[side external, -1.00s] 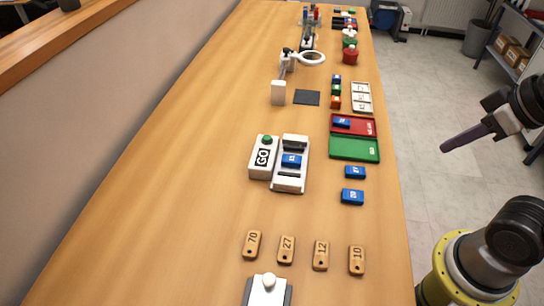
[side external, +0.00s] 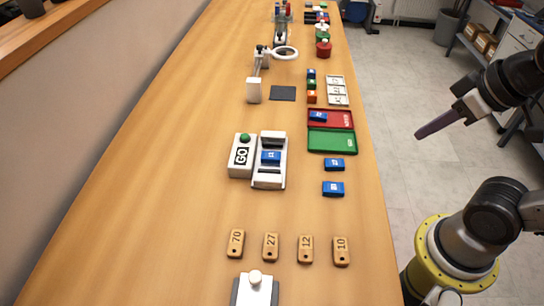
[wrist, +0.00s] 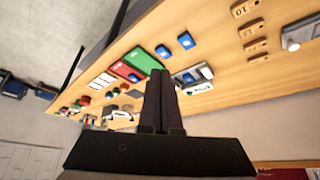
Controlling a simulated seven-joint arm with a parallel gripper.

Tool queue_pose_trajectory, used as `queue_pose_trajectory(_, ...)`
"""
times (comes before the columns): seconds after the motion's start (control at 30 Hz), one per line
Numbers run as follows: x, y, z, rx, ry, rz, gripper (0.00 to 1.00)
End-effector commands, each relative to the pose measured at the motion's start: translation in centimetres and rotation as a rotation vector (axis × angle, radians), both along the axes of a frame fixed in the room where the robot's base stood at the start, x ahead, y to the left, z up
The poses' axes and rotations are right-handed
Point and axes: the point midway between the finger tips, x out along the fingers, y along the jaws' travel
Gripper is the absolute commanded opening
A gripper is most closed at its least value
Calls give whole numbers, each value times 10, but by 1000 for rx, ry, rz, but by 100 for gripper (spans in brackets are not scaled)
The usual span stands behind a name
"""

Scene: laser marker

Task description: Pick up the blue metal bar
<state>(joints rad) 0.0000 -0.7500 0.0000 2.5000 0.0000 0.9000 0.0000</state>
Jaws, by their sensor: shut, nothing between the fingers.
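Several blue bars with white markings are on the wooden bench. One blue bar (side external: 334,164) lies just in front of the green tray (side external: 331,141), and another blue bar (side external: 333,188) lies nearer the camera. A third blue bar (side external: 271,157) sits in the white machine with the slot, and one more blue bar (side external: 318,116) lies in the red tray (side external: 343,119). My gripper (side external: 419,135) is shut and empty, to the right of the bench edge and well apart from all the bars. Its dark fingers (wrist: 160,73) are together in the wrist view.
A white GO box with a green button (side external: 244,139) stands beside the machine. Wooden numbered tags (side external: 271,247) lie in a row at the front. A ring-shaped lamp or magnifier (side external: 285,54) stands farther back. The bench's left side is clear.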

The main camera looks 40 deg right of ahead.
Motion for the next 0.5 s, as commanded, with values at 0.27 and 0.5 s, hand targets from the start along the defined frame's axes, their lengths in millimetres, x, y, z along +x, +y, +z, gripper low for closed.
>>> queue_pose_trajectory(0.27,0,0,0,0,0,0,0)
queue_pose_trajectory(0.5,0,0,0,0,0,0,25)
